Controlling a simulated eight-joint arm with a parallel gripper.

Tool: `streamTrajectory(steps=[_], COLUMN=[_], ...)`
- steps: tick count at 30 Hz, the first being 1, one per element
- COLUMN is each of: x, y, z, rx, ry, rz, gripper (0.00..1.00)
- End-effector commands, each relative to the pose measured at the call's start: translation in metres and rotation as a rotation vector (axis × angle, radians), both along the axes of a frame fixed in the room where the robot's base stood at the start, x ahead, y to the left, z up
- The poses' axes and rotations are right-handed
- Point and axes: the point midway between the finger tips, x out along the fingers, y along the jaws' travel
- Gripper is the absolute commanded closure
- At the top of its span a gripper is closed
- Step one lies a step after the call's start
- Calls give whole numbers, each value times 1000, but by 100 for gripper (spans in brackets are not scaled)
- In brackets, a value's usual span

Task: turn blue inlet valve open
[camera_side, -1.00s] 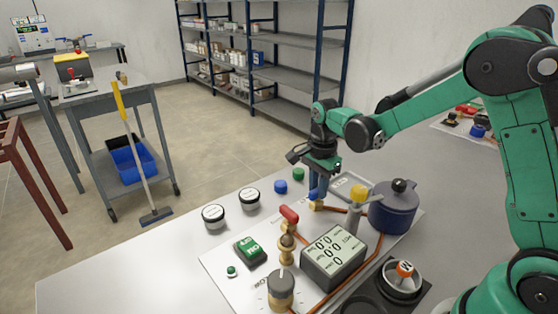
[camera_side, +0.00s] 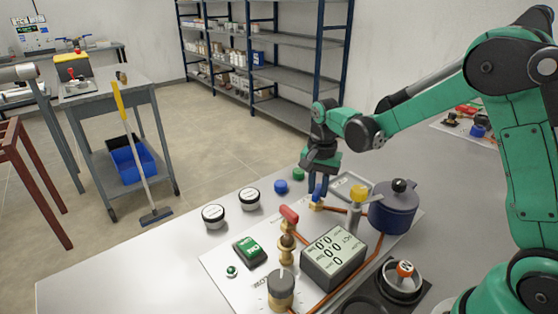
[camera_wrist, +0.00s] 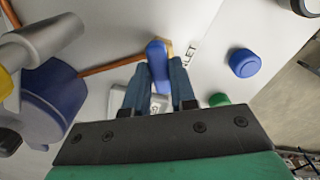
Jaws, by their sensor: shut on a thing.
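The blue inlet valve handle (camera_wrist: 158,66) stands between my gripper's fingers in the wrist view, with its brass body (camera_wrist: 168,46) just beyond. My gripper (camera_wrist: 157,88) is shut on this blue handle, a finger on each side. In the side view my gripper (camera_side: 318,188) points down at the valve at the back of the white panel, and the brass valve body (camera_side: 316,205) shows below the fingers. The handle's exact angle is hard to tell in the side view, since the fingers partly cover it.
A dark blue pot (camera_side: 392,208) and a yellow-topped post (camera_side: 357,205) stand close to the right of my gripper. A red-handled valve (camera_side: 289,215) and a display box (camera_side: 333,256) are in front. Blue (camera_side: 281,187) and green (camera_side: 298,174) caps lie behind left.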

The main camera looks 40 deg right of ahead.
Motion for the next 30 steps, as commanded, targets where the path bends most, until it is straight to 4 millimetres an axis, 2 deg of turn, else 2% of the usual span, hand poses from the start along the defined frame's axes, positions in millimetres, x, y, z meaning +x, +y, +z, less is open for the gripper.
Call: streamTrajectory(steps=[21,30], x=[0,0], y=[0,0], z=[0,0], rx=[0,1], ry=[1,1], rz=[676,913], gripper=[100,100])
